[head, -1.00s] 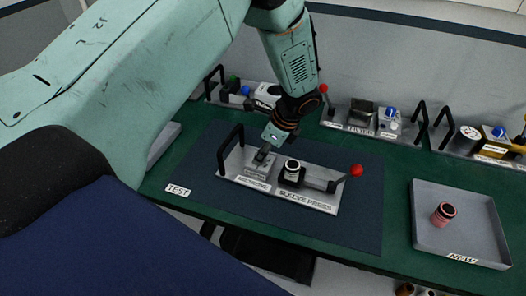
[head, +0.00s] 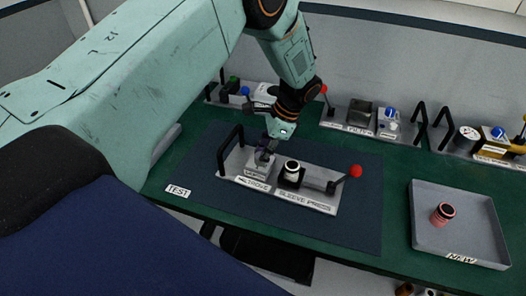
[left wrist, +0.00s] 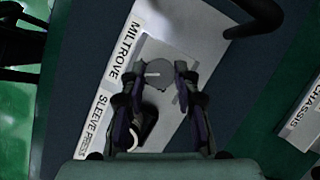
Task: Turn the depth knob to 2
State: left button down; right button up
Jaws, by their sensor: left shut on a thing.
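The depth knob is a round grey knob (left wrist: 158,73) with a pale pointer line, on the sleeve press unit (head: 232,167) labelled MILTROVE and SLEEVE PRESS. In the left wrist view the two fingers of my left gripper (left wrist: 160,78) stand on either side of the knob and close on it. In the head view my left gripper (head: 265,153) reaches down onto the knob block, and the knob is mostly hidden there. The numbers round the knob are too small or covered to read. My right gripper is not in view.
The press has a black handle (head: 222,152), a white-topped sleeve part (head: 292,166) and a red-balled lever (head: 355,171) beside the knob. A grey NEW tray (head: 430,240) holds a reddish part (head: 443,214). More units line the back.

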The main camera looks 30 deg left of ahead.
pick_arm(q)
jog(key=n+h, duration=0.1)
jog(key=n, duration=0.2)
jog(key=n+g, duration=0.1)
jog(key=n, duration=0.2)
jog(key=shift+a+f+h+b, duration=0.1)
jog(key=shift+h+b, duration=0.25)
jog(key=shift+h, duration=0.05)
jog(key=shift+g, duration=0.3)
jog(key=c, duration=1)
grip_release()
jog(key=v, duration=1.2)
jog(key=shift+a, duration=0.15)
jog(key=shift+s, duration=0.15)
